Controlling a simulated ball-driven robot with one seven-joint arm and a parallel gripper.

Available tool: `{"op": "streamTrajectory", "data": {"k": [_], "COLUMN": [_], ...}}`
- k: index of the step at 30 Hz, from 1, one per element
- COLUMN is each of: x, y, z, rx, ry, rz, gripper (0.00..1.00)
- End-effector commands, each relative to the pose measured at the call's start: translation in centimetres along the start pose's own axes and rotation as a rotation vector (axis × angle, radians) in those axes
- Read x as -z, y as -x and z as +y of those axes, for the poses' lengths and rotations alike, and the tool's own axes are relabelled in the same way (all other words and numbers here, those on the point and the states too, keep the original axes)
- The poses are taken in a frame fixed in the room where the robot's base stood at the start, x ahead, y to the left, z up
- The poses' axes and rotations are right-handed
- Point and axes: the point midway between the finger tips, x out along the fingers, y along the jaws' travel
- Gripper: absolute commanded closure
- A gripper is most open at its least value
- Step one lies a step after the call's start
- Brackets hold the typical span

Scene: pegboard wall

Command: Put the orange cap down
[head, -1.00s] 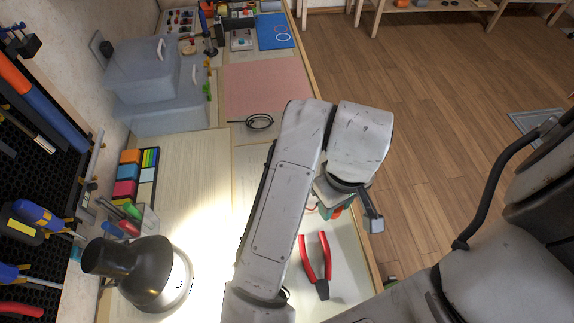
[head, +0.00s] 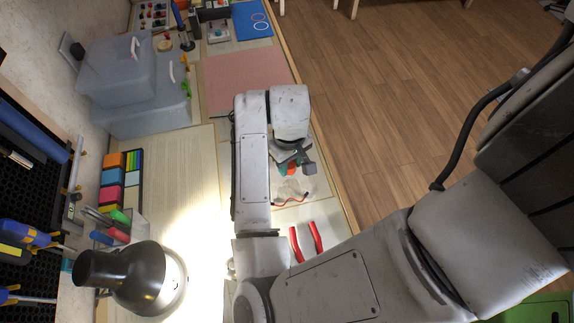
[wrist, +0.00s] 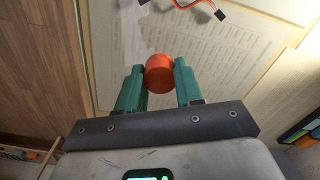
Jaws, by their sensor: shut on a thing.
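The orange cap (wrist: 159,73) is a short round piece held between the two green fingers of my gripper (wrist: 160,88) in the wrist view. My gripper is shut on it, above the light worktop. In the head view my gripper (head: 290,165) hangs over the right part of the bench, and a bit of orange shows at its fingers. My arm hides much of the bench around it. The wrist view does not clearly show how high the cap is.
Red-handled pliers (head: 306,240) lie near the bench's right edge, partly behind my arm. A thin wire with a connector (wrist: 200,8) lies beyond the cap. A black lamp (head: 135,278), grey bins (head: 140,100) and a pink mat (head: 243,78) are on the bench.

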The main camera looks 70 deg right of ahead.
Motion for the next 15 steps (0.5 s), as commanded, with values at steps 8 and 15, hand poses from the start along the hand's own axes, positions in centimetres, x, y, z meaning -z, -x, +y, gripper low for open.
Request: {"op": "streamTrajectory", "data": {"k": [8, 15], "x": [1.1, 1.1], "y": [-1.7, -4.3], "z": [0.1, 0.0], "rx": [0.0, 0.001], "ry": [0.001, 0.002], "rz": [0.0, 0.001], "gripper": [0.92, 0.92]}}
